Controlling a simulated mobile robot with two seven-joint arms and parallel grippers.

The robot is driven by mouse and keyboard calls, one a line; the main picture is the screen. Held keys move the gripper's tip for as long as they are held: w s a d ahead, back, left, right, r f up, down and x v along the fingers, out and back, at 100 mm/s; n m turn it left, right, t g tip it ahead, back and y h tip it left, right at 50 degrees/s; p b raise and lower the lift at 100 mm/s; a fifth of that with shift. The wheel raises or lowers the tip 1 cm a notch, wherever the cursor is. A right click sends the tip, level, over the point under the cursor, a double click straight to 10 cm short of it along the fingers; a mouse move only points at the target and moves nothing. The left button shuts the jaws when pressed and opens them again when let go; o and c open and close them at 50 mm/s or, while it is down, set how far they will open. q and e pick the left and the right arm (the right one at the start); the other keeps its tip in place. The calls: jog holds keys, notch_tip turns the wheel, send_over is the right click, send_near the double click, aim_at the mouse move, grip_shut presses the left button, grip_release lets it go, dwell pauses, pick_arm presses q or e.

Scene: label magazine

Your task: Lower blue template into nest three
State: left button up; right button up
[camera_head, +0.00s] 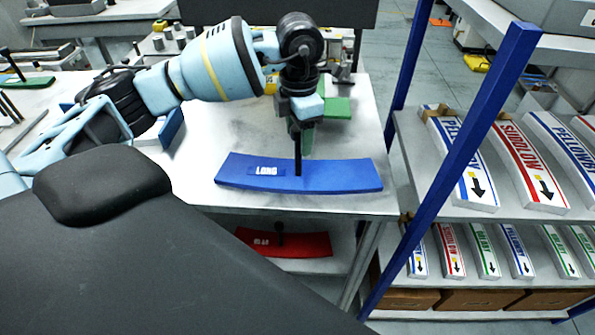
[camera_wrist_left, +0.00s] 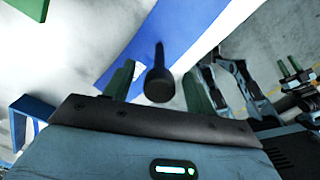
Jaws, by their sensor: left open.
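The blue template (camera_head: 336,176) is a long, slightly curved plate marked LONG. It lies near the front edge of the white table, with a thin black post (camera_head: 298,160) standing up from it. My left gripper (camera_head: 303,133) is above the plate at the top of this post. In the left wrist view, the post's round black knob (camera_wrist_left: 159,86) shows between the two open green fingers, with gaps on both sides. The blue template (camera_wrist_left: 185,32) shows behind it. I cannot identify nest three.
A green piece (camera_head: 338,108) lies behind the gripper. A red template (camera_head: 290,243) is on the shelf below. A blue-posted rack (camera_head: 455,140) with labelled strips stands close at right. A blue bracket (camera_head: 172,127) stands left of the gripper.

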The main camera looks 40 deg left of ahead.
pick_arm(q)
jog(key=shift+f, duration=1)
grip_shut()
jog(key=shift+r, duration=0.1)
